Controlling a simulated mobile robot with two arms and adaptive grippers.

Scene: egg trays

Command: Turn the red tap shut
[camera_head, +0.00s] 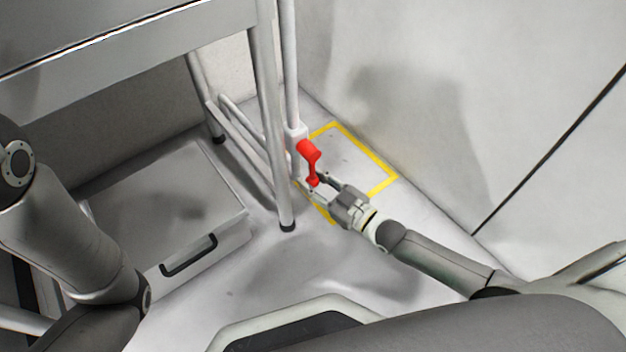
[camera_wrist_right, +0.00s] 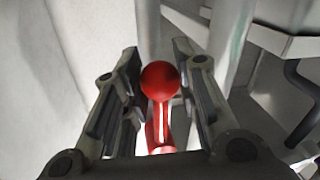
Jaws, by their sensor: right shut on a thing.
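The red tap (camera_head: 307,150) sits on a white fitting (camera_head: 296,133) low on a thin vertical pipe (camera_head: 291,70). Its red lever points down and a little right in the head view. My right gripper (camera_head: 318,185) reaches in from the lower right and is shut on the lever's end. In the right wrist view the lever's round red knob (camera_wrist_right: 160,80) lies between the two fingers of my right gripper (camera_wrist_right: 158,60). Only links of my left arm show at the left; its gripper is out of view.
A metal table (camera_head: 130,40) stands at upper left, its leg (camera_head: 272,130) close to the tap's left. A lidded grey box (camera_head: 210,250) with a black handle (camera_head: 189,256) is on the floor. A yellow outline (camera_head: 376,164) marks the floor by the wall.

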